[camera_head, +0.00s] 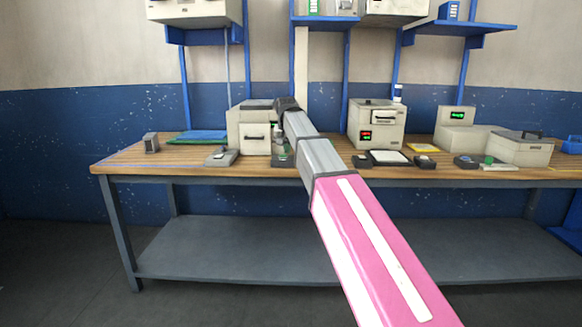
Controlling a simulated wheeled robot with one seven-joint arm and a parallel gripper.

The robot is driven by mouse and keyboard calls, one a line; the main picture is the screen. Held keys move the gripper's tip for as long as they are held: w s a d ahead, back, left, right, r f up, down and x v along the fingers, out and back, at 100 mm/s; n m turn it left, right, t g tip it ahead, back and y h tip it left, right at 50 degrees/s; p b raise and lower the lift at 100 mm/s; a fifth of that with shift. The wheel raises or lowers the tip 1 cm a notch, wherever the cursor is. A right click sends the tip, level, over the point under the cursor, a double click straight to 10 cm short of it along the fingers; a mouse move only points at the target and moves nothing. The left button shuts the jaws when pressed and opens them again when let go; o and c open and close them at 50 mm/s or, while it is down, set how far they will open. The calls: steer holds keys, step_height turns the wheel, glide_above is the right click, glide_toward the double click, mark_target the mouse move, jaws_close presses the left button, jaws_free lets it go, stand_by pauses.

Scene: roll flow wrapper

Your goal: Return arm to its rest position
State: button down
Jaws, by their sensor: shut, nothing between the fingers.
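My arm runs from the bottom right, a pink link then grey links, up and left over the workbench (190,166). I cannot make out any gripper fingers at or beyond this joint. The arm hides part of the bench top, the bench's front edge and the lower shelf behind it. No object is seen held.
Right of the arm stand a beige machine with a red display (377,124), a white tray (389,157) and a beige box with a green display (457,128). A small grey block (151,143) stands far left. Blue shelves (465,28) hang above. Floor before the bench is clear at left.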

steer(key=s+d+f+g, duration=0.1)
steer(key=s+d+f, duration=0.5)
steer(key=s+f, duration=0.4)
steer(key=s+d+f+g, duration=0.1)
steer(key=s+d+f, duration=0.6)
steer(key=f, duration=1)
steer(key=s+d+f+g, duration=0.1)
steer(key=s+d+f, duration=0.6)
steer(key=s+f, duration=0.6)
steer(key=shift+d+f, duration=0.25)
steer(key=shift+f, duration=0.6)
